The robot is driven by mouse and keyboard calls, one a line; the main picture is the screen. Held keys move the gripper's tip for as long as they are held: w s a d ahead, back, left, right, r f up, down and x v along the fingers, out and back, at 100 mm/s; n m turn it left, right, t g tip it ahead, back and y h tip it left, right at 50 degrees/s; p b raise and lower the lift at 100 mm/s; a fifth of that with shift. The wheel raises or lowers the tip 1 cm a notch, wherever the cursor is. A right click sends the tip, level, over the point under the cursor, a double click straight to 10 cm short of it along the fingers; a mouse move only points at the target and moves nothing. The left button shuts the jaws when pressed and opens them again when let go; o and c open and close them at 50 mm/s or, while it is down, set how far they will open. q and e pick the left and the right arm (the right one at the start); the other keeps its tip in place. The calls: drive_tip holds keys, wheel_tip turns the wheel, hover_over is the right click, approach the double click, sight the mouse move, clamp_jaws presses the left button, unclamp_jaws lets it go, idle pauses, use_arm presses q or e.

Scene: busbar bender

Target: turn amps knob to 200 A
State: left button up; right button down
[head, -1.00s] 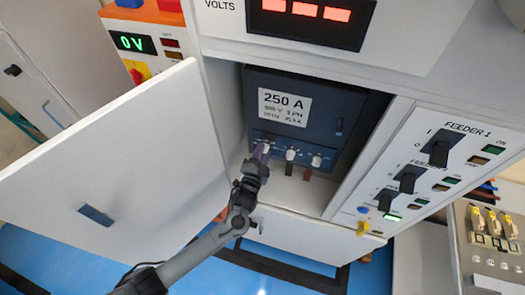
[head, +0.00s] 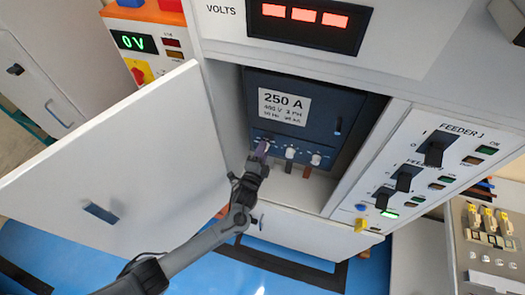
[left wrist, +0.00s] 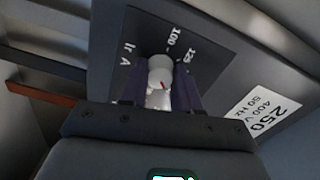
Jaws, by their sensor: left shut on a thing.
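The breaker (head: 318,122) sits in an open cabinet bay, with a white label reading 250 A. Three small white knobs run along its lower edge. My left gripper (head: 261,152) is at the leftmost one and mostly hides it in the head view. In the left wrist view, this white amps knob (left wrist: 160,72) with a red pointer mark is between my gripper fingers (left wrist: 158,92), which are shut on it. The dial plate (left wrist: 150,40) beside it reads Ir A, 100 and 125; its other marks are hidden. My right gripper is not in view.
An open white door (head: 115,165) stands left of the bay, close to my left arm. A feeder panel (head: 425,160) with black switches is at the right. The middle (head: 290,152) and right (head: 315,159) knobs are close beside my gripper.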

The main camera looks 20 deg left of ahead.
use_arm(q)
drive_tip(key=o, duration=1.1)
drive_tip(key=shift+c, duration=0.2)
drive_tip(key=s, duration=1)
drive_tip(key=shift+s+d+b, duration=0.3)
drive_tip(key=shift+s+b, duration=0.05)
drive_tip(key=shift+s, duration=0.05)
drive_tip(key=shift+s, duration=0.1)
